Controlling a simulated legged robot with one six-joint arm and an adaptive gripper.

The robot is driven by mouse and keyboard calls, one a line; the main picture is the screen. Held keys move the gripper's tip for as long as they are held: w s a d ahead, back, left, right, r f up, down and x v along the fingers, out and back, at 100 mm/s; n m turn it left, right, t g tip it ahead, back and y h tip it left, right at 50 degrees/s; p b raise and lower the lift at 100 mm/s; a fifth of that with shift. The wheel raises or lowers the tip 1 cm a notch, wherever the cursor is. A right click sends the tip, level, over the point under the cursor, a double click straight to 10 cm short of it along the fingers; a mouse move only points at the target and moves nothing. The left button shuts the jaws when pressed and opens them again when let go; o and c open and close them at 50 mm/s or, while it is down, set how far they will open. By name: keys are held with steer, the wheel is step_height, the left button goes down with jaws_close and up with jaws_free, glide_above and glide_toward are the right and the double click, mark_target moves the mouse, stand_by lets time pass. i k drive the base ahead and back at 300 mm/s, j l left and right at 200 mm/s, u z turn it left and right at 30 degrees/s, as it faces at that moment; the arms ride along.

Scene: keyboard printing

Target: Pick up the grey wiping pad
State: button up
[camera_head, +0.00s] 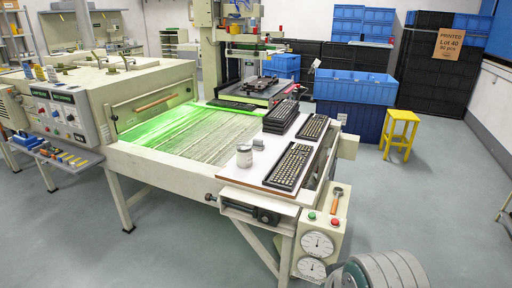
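I cannot make out the grey wiping pad for certain. A small pale grey shape (258,144) lies just behind a pale grey jar (244,156) on the white table (262,168); it is too small to tell what it is. Rounded grey parts of my own arm show at the bottom right. My gripper's fingers are not in view.
Black keyboards (290,166) lie on the table, with a stack (281,116) behind. A green-lit conveyor (180,135) runs up from the left. Gauges (315,244) hang at the front.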

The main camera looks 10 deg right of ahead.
mark_target(258, 145)
steer(key=i+j+u, duration=0.15)
steer(key=i+u, duration=0.25)
steer(key=i+j+u, duration=0.1)
steer(key=u, duration=0.3)
steer(key=i, duration=1.9)
steer(key=i+z, duration=0.5)
steer(key=z, duration=0.2)
steer(key=i+j+z, duration=0.15)
steer(key=z, duration=0.45)
steer(key=i+j, duration=0.05)
